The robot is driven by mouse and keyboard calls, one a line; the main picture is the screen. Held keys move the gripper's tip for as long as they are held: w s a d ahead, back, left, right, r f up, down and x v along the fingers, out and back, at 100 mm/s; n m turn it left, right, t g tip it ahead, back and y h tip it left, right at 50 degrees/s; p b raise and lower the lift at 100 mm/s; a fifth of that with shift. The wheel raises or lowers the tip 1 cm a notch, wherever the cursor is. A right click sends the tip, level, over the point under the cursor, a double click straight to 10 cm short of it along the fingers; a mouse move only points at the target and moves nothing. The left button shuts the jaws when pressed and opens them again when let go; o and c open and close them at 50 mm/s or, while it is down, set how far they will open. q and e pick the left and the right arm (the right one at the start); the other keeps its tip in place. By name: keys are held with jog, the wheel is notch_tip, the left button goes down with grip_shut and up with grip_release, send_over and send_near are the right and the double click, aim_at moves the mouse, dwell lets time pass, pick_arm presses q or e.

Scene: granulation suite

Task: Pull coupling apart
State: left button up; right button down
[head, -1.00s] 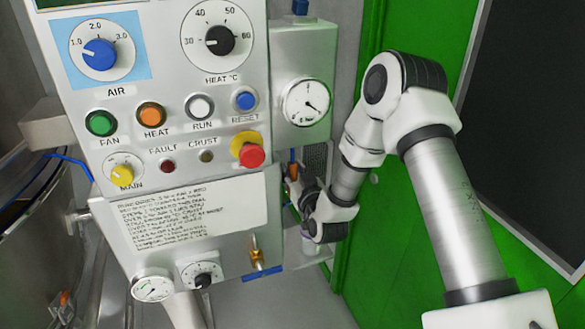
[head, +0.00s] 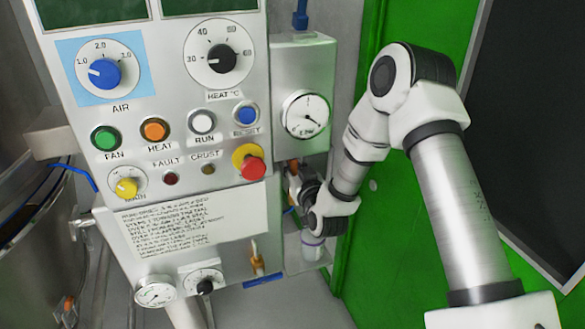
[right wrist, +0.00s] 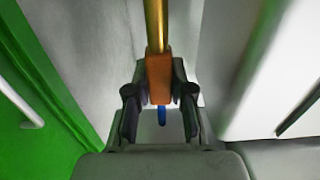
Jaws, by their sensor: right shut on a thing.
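My right gripper (right wrist: 160,100) is shut on an orange coupling piece (right wrist: 159,78), which sits between its two dark fingers in the right wrist view. A brass-coloured tube (right wrist: 156,22) runs up from the orange piece. A small blue part (right wrist: 162,116) shows below it; I cannot tell whether they touch. In the head view my right gripper (head: 299,186) is beside the control cabinet, under the round gauge, and mostly hides the coupling. My left gripper is not in view.
The control panel (head: 232,140) with knobs and buttons stands just left of my right gripper. The gauge box (head: 290,75) is above it. A small pale container (head: 312,247) stands below it on a shelf. A green door (head: 375,255) is to the right.

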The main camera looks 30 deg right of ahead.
jog(key=shift+w+r, duration=0.1)
jog(key=shift+r, duration=0.2)
jog(key=c, duration=1.3)
grip_release()
jog(key=shift+f, duration=0.1)
jog(key=shift+s, duration=0.4)
jog(key=v, duration=1.1)
jog(key=shift+s+a, duration=0.15)
